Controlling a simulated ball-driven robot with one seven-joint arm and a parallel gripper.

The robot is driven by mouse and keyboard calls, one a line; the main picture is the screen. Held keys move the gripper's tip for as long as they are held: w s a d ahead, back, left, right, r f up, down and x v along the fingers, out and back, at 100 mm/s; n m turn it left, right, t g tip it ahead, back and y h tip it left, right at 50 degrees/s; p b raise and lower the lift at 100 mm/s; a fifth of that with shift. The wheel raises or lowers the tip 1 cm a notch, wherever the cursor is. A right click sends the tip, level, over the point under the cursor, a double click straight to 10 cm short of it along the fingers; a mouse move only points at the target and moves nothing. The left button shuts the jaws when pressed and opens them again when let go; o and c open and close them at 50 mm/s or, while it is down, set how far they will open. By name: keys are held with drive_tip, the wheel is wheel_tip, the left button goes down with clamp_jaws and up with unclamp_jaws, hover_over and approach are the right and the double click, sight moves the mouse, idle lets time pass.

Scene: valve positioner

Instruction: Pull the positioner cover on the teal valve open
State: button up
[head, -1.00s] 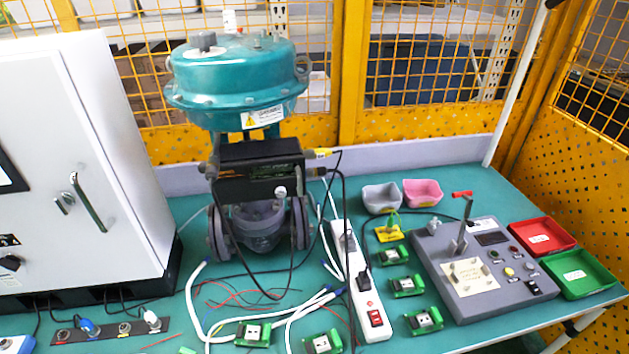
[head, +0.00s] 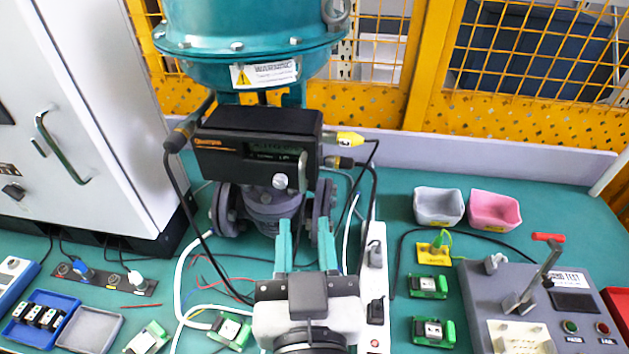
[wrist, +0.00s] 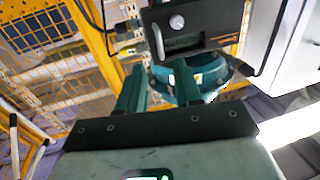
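The teal valve (head: 245,40) stands upright at the back of the table, its round top partly cut off by the picture's edge. The black positioner (head: 262,120) is mounted below the teal top. Its front cover (head: 222,160) has a small display window and a silver round knob (head: 280,181) at the lower right; it looks closed. The knob also shows in the wrist view (wrist: 177,22), where the scene is turned upside down. My gripper (head: 304,238) is in front of and below the positioner, its two teal fingers apart and empty. The fingers do not touch the cover.
Black cables run from both sides of the positioner. A white cabinet (head: 85,110) stands at the left. A white power strip (head: 374,265), grey bowl (head: 438,207), pink bowl (head: 494,210) and grey test box (head: 555,315) are at the right. Free table lies between bowls and fence.

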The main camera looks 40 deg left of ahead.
sight(302, 182)
drive_tip(key=p+x, duration=0.1)
drive_tip(key=x, duration=0.7)
drive_tip(key=shift+w+a, duration=0.15)
drive_tip(key=shift+a, duration=0.05)
drive_tip(key=shift+c, duration=0.2)
clamp_jaws()
idle(0.9)
